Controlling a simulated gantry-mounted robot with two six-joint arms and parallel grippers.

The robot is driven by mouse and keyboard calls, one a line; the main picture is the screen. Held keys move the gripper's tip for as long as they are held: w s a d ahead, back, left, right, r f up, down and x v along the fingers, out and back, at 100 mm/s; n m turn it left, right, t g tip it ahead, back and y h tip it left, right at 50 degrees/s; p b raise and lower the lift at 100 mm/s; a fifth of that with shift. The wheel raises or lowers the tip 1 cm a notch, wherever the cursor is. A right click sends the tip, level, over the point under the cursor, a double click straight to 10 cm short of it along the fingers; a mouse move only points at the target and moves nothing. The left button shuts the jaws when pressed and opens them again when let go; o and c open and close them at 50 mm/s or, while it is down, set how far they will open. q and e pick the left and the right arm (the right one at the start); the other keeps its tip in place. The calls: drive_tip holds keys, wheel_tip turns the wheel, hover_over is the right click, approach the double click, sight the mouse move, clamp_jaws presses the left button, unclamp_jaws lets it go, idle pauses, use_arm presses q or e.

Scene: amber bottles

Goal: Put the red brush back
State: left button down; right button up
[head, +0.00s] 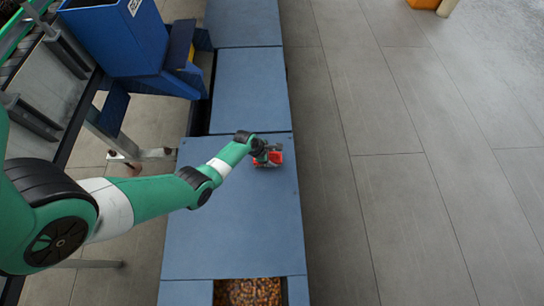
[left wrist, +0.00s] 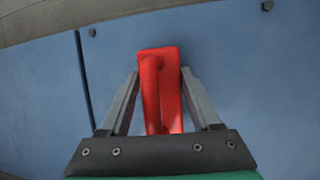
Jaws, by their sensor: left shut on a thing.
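The red brush (head: 268,158) is at the end of my left arm, over the blue panel surface (head: 230,235) in the head view. In the left wrist view, the red brush (left wrist: 170,85) lies between the two grey fingers, with its red handle toward the camera. My left gripper (head: 262,152) is shut on it. The left gripper also shows in the left wrist view (left wrist: 160,92). Whether the brush touches the panel or is held just above it, I cannot tell. Its bristles are hidden. My right gripper is not in view.
An opening with many small brown pieces (head: 248,292) is at the near end of the blue panels. A blue bin (head: 115,38) and a metal frame stand at the left.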

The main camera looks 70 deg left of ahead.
use_arm(q)
drive_tip(key=shift+f, duration=0.3)
drive_tip(key=shift+c, duration=0.5)
unclamp_jaws()
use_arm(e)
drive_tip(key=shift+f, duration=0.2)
use_arm(q)
drive_tip(key=shift+r, duration=0.1)
drive_tip(key=shift+r+p, duration=0.3)
drive_tip(key=shift+p, duration=0.15)
drive_tip(key=p+v, duration=1.1)
drive_tip(key=p, duration=0.1)
drive_tip(key=shift+s+r, duration=0.2)
drive_tip(key=shift+r, duration=0.05)
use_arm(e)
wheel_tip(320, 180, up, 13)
